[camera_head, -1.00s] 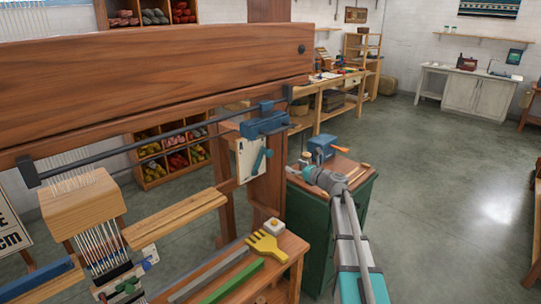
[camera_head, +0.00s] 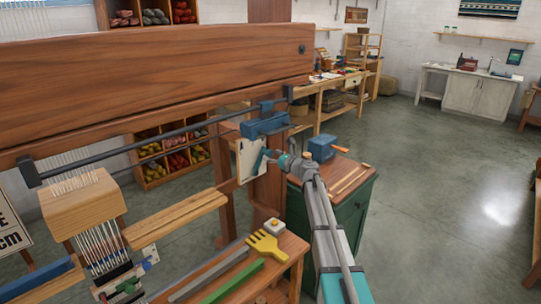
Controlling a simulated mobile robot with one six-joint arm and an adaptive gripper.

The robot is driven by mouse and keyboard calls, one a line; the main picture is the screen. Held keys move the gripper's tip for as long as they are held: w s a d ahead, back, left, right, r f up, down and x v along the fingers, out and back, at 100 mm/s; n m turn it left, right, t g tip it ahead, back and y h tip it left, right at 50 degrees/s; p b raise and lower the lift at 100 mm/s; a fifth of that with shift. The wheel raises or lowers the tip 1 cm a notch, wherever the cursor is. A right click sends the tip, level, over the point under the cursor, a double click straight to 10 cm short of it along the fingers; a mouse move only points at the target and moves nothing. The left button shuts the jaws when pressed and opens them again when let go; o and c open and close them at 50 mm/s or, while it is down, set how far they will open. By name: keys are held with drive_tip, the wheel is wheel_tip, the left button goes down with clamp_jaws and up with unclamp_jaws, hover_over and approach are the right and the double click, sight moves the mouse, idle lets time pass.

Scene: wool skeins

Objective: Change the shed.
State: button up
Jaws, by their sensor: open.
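The wooden loom fills the left side, with a thick top beam (camera_head: 150,78) and a dark rod (camera_head: 130,150) below it. A white plate (camera_head: 247,168) hangs on the right post under a blue block (camera_head: 264,125). A teal lever (camera_head: 260,162) is on the plate's face and is partly hidden. My gripper (camera_head: 273,158) is at the lever, coming from the right. It is open; I cannot tell whether its fingers touch the lever or stand around it. White warp threads and heddles (camera_head: 98,245) hang below a wooden block (camera_head: 85,203) at the lower left.
A small wooden bench (camera_head: 285,250) holds a yellow comb (camera_head: 266,246), a green bar (camera_head: 233,281) and a grey bar (camera_head: 208,272). A green cabinet (camera_head: 352,213) with a blue object (camera_head: 322,147) on top stands behind my arm. The floor at right is clear.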

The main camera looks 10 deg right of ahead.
drive_tip(key=shift+x, duration=0.8)
